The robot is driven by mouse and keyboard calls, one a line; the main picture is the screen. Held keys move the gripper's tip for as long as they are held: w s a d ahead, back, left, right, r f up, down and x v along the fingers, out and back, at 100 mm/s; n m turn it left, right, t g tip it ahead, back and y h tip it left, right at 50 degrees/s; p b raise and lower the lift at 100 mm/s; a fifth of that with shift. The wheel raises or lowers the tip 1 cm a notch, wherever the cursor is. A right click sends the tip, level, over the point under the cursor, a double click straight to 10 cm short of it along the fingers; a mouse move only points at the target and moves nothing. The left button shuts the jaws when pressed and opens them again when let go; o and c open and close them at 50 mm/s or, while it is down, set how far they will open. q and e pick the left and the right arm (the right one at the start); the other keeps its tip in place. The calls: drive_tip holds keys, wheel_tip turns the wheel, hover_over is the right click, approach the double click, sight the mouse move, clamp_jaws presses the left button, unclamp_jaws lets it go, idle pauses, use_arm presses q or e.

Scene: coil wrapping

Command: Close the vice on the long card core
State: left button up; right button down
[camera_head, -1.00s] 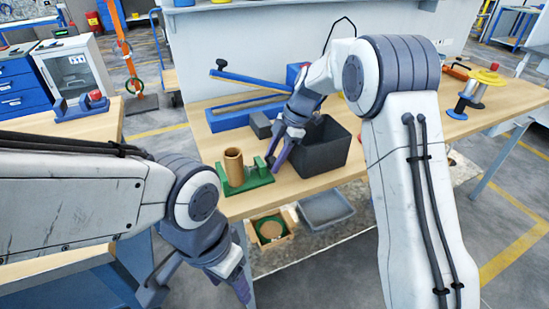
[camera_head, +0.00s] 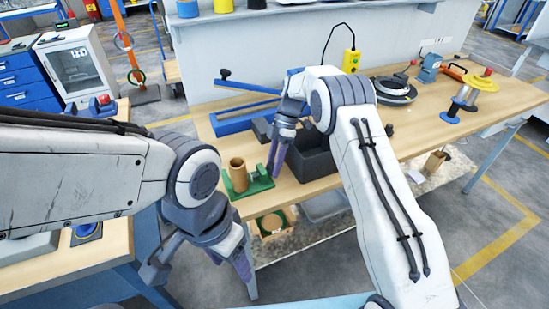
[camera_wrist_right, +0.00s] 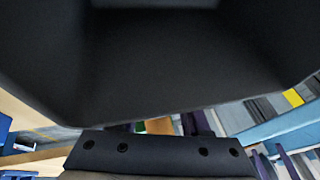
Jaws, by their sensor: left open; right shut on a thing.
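The long card core (camera_head: 238,174), a brown tube, stands upright in the green vice (camera_head: 236,190) near the table's front edge. My right gripper (camera_head: 272,171) reaches down at the vice's right end and is shut on its green sliding jaw (camera_head: 262,177). This jaw sits close to the core; I cannot tell whether they touch. In the right wrist view, part of the brown core (camera_wrist_right: 158,126) shows beyond the gripper's dark body, which hides most of the grip. My left gripper (camera_head: 240,264) is open and empty, low in front of the table.
A black bin (camera_head: 318,165) stands just right of my right gripper and fills the top of the right wrist view. A blue tool (camera_head: 238,118) lies behind the vice. A wooden box (camera_head: 270,225) sits below the table. Spools stand at the far right.

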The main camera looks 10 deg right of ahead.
drive_tip(key=shift+w+r, duration=0.1)
drive_tip(key=shift+c, duration=1.8)
unclamp_jaws()
drive_tip(key=v, duration=1)
drive_tip(key=shift+r, duration=0.2)
drive_tip(key=shift+d, duration=0.1)
